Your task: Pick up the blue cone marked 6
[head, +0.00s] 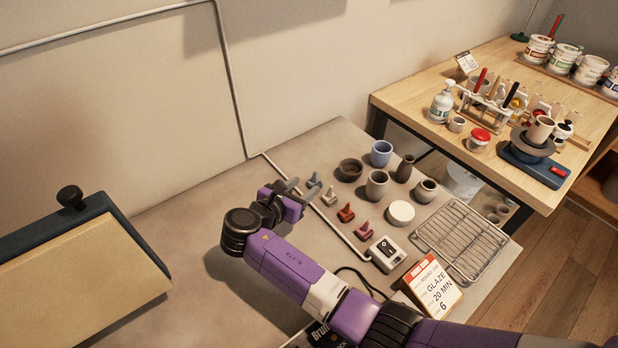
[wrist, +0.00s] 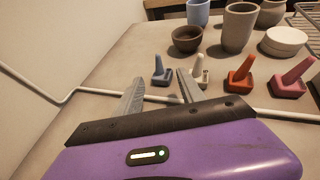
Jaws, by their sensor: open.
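The blue cone (head: 314,181) is a small grey-blue cone on a square foot, standing upright at the far end of a row of cones on the grey table. In the wrist view the blue cone (wrist: 161,73) shows between and beyond my fingertips. Its number is too small to read. My gripper (head: 294,189) is open and empty, just left of the blue cone in the head view. In the wrist view my gripper (wrist: 160,77) has its fingers apart, with the right fingertip near the white cone (wrist: 200,72).
A rust-red cone (head: 345,213) and a pink cone (head: 364,231) continue the row. A dark bowl (head: 350,171) and a blue cup (head: 381,153) stand behind. A pale conduit (head: 322,213) runs along the cones' near side. A switch box (head: 386,252) sits at the row's near end.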

